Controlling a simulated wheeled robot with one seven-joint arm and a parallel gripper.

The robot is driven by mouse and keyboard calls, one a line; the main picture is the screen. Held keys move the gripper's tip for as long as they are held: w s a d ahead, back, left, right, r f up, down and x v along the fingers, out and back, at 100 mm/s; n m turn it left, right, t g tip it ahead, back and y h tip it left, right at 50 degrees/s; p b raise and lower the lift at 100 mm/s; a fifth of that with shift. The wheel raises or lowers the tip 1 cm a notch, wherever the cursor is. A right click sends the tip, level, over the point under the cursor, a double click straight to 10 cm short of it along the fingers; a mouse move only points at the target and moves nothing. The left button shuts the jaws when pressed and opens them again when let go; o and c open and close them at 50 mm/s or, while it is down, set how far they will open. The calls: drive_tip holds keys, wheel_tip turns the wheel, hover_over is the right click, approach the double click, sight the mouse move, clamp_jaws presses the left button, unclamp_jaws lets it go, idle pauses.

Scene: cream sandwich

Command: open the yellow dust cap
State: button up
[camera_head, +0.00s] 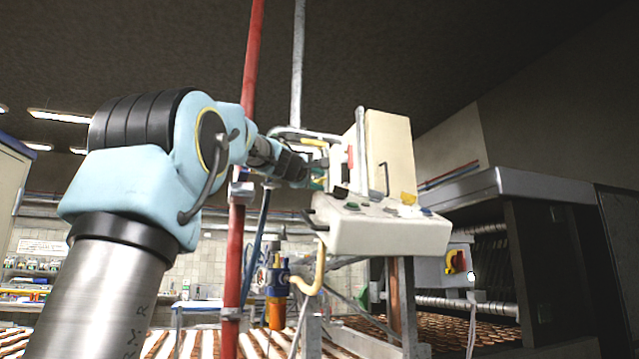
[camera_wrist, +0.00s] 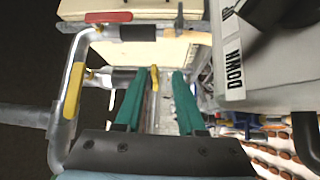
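A small yellow piece (camera_head: 408,198), which may be the dust cap, stands on the sloping top of the cream control box (camera_head: 385,237) in the head view. I cannot tell whether it is open or closed. My gripper (camera_head: 318,180) is in front of the cream panel, left of that piece and apart from it. In the wrist view, my gripper's two green fingers (camera_wrist: 162,80) are spread with a gap between them. A thin yellow part (camera_wrist: 155,78) shows between the fingertips; I cannot tell whether it is the cap. No held object is visible.
A grey box marked DOWN (camera_wrist: 234,70) is close on the right. A red pipe (camera_head: 236,255) rises beside my arm in the head view.

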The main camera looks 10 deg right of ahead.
drive_tip(key=b+v, duration=0.4)
drive_tip(key=v, duration=0.6)
drive_tip(key=shift+f, duration=0.1)
